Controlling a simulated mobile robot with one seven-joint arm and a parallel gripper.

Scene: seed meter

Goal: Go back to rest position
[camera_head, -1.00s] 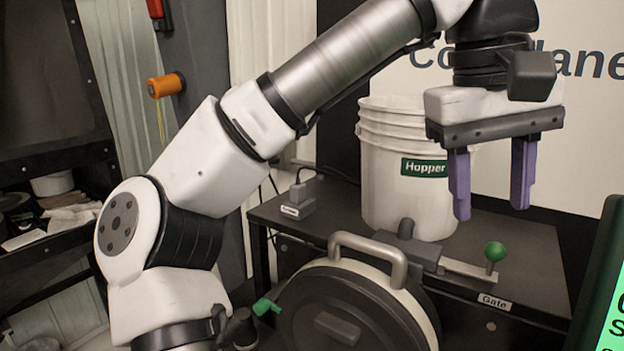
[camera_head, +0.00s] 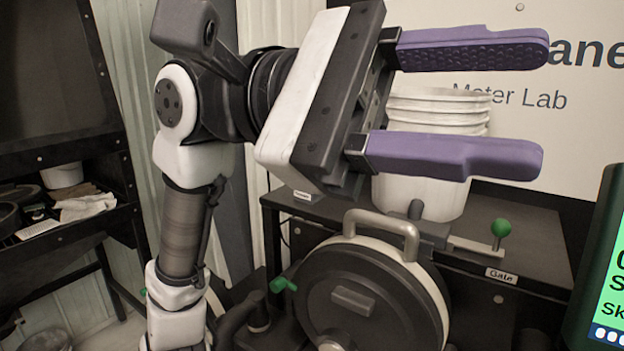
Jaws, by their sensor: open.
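My gripper (camera_head: 532,105) is raised near the camera, pointing to the right. Its two purple fingers are wide apart with nothing between them. My arm stands folded upright at the left. Behind the fingers, the white hopper bucket (camera_head: 425,200) stands on the dark bench and is partly hidden by the gripper. The round black seed meter (camera_head: 365,305) with its grey handle sits below, apart from the gripper. The green gate knob (camera_head: 501,227) is to the right of the bucket.
A dark bench (camera_head: 540,262) carries the bucket and a "Gate" label. A screen with a green display (camera_head: 610,290) stands at the right edge. A dark shelf (camera_head: 70,215) with cloths and a white tub (camera_head: 62,175) is at the left. A green-handled lever (camera_head: 284,285) sits beside the meter.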

